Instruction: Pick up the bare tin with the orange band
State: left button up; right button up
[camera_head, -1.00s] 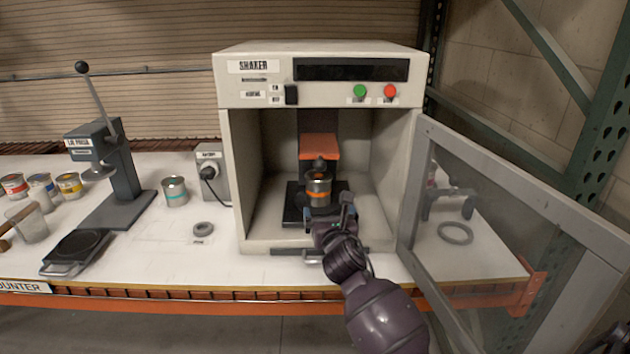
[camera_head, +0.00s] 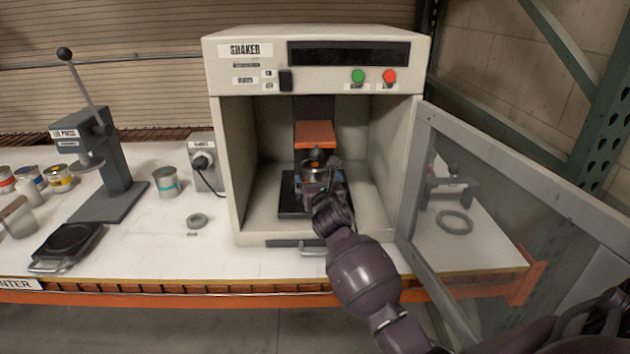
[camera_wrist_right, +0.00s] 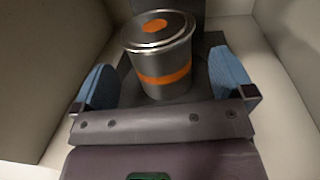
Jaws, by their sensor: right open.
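The bare tin with the orange band (camera_wrist_right: 164,72) stands upright on the dark platform inside the open shaker. In the right wrist view its lid has an orange spot, and it sits between my two blue finger pads, a little beyond them. In the head view only the top of the tin (camera_head: 313,169) shows, under the orange clamp pad (camera_head: 314,134); my right gripper hides the rest. My right gripper (camera_head: 322,188) is open, inside the shaker at the tin's near side. It also shows in the right wrist view (camera_wrist_right: 168,90). My left gripper is not in view.
The shaker (camera_head: 318,70) encloses the tin with side walls and a low roof. Its glazed door (camera_head: 515,205) is swung open to the right.

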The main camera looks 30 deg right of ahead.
jog(key=shift+x, duration=1.75)
jog(key=shift+c, duration=0.2)
jog(key=c, duration=0.9)
jog(key=shift+c, duration=0.4)
jog(key=shift+r, duration=0.2)
